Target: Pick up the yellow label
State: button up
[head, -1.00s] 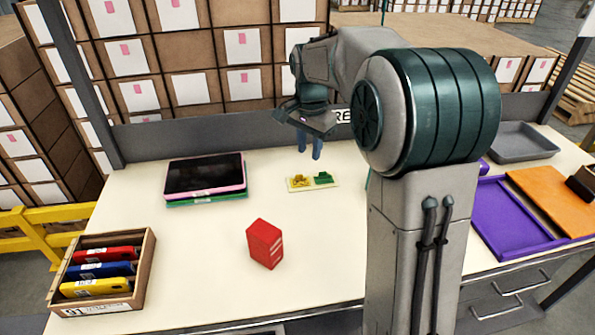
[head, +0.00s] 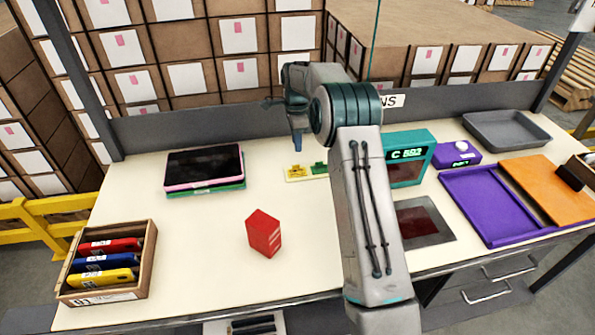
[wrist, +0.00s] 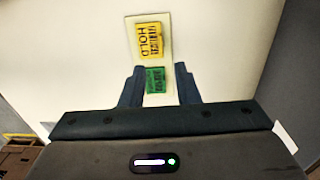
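The yellow label (wrist: 150,42), printed HOLD, lies on a small pale card (wrist: 168,20) on the table. A green label (wrist: 154,79) lies beside it on the same card. In the head view the yellow label (head: 296,172) is at the left end of the card and the green label (head: 320,168) is to its right. My gripper (wrist: 160,72) is open and empty above the card. In the wrist view its fingertips are on either side of the green label, with the yellow label beyond them. My arm hides the card's right end in the head view.
A dark tablet (head: 205,167) on a pink and green stack lies left of the card. A red box (head: 264,233) stands in front. A wooden crate (head: 146,262) with coloured items is at front left. A green C 592 device (head: 408,155) and purple tray (head: 490,203) are right.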

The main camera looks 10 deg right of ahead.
aim_at(297, 170)
notch_tip(297, 170, down, 9)
jog(key=shift+d+r+p, duration=0.1)
jog(key=shift+p, duration=0.65)
grip_shut()
